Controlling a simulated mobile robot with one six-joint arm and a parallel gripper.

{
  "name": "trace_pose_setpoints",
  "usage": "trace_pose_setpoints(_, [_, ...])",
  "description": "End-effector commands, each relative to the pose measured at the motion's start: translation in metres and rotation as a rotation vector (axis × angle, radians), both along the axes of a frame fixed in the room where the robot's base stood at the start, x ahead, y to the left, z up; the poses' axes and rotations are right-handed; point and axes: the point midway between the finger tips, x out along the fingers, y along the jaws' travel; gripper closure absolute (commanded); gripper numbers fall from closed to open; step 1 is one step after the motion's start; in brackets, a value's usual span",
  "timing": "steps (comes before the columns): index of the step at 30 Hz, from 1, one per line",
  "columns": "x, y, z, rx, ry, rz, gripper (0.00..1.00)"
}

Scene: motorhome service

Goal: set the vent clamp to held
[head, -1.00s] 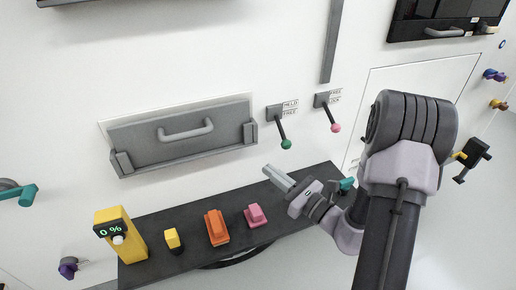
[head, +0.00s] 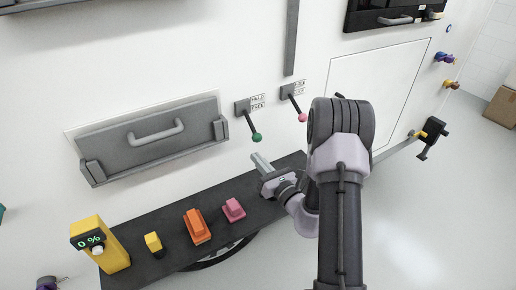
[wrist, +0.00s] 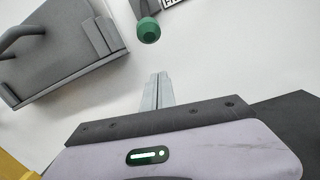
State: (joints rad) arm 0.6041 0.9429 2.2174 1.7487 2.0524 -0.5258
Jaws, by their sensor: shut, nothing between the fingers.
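The vent clamp is a dark lever with a green knob (head: 257,137) on the white wall. Its plate (head: 243,105) has a label with HELD above and FREE below. The lever hangs down and slightly right, on the FREE side. My gripper (head: 256,160) is shut and empty, just below the green knob in the head view and apart from it as far as I can tell. In the wrist view the green knob (wrist: 149,32) is ahead of the shut fingertips (wrist: 160,78), with white wall showing between them.
A similar lever with a pink knob (head: 302,118) is close on the right. A grey hatch with a handle (head: 150,140) is on the left. Below, a dark shelf (head: 215,243) carries pink, orange and yellow blocks and a yellow 0 % display (head: 104,246).

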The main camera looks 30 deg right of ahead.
Motion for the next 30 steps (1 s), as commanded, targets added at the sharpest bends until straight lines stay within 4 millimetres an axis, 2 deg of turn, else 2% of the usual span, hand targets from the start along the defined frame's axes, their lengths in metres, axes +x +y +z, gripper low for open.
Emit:
trace_pose_setpoints(4, [0.031,0.004,0.003,-0.001,-0.002,0.003,1.00])
trace_pose_setpoints(7, [0.020,-0.002,0.021,-0.002,-0.003,-0.003,1.00])
trace_pose_setpoints(12, [0.013,-0.005,0.036,0.000,-0.001,0.000,1.00])
trace_pose_setpoints(25, [0.012,-0.006,0.040,0.000,0.002,0.000,1.00])
trace_pose_setpoints(30, [0.010,-0.013,0.048,-0.001,0.035,-0.001,1.00])
